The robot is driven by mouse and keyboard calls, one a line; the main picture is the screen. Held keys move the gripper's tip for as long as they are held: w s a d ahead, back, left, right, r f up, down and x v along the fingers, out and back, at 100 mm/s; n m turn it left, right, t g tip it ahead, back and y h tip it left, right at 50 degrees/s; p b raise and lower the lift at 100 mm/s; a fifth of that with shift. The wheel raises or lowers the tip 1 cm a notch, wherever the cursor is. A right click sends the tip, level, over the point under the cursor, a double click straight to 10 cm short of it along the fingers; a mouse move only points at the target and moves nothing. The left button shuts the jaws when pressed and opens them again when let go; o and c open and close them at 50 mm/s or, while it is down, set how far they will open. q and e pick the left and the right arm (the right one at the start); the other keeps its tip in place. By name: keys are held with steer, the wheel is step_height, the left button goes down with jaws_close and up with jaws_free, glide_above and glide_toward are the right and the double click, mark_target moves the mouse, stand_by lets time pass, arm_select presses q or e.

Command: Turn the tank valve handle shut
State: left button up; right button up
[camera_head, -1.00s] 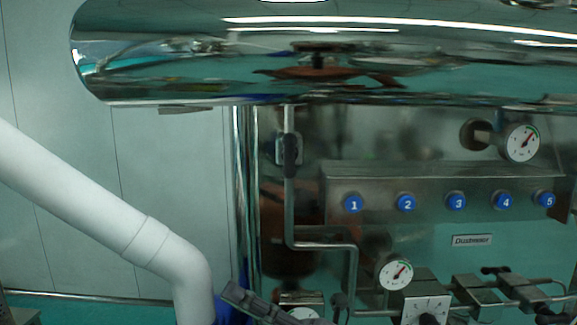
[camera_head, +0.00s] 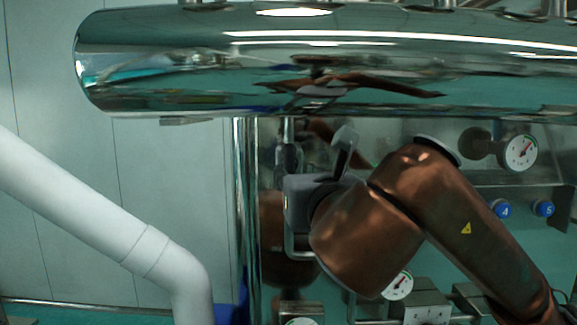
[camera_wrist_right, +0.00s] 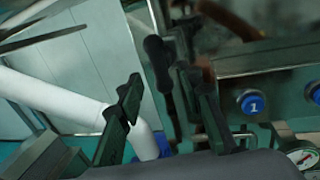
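The tank valve handle (camera_wrist_right: 155,62) is a black lever on a thin vertical steel pipe below the polished tank (camera_head: 330,65). In the right wrist view it hangs nearly upright, ahead of and between the fingers of my right gripper (camera_wrist_right: 166,95). These dark fingers are apart, and the gripper looks open and empty. I cannot tell whether the right finger touches the valve. In the head view the grey gripper body and my brown arm cover most of the valve and the pipe below it. My left gripper is not in view.
A steel panel with numbered blue buttons (camera_head: 543,208) is right of the valve, partly behind my arm. A round gauge (camera_head: 520,152) is above it; more gauges and fittings are below. A thick white pipe (camera_head: 100,225) crosses the left, before a grey wall.

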mark_target(290, 167)
steer(key=w+p, duration=0.1)
steer(key=w, duration=0.2)
steer(key=w+a+p, duration=0.1)
steer(key=w, duration=0.2)
steer(key=shift+w+a+p, duration=0.1)
steer(key=shift+a+p, duration=0.1)
steer(key=shift+p, duration=0.2)
steer(key=shift+w+a+f, duration=0.1)
steer(key=shift+w, duration=0.3)
steer(key=shift+c, duration=0.3)
jaws_close()
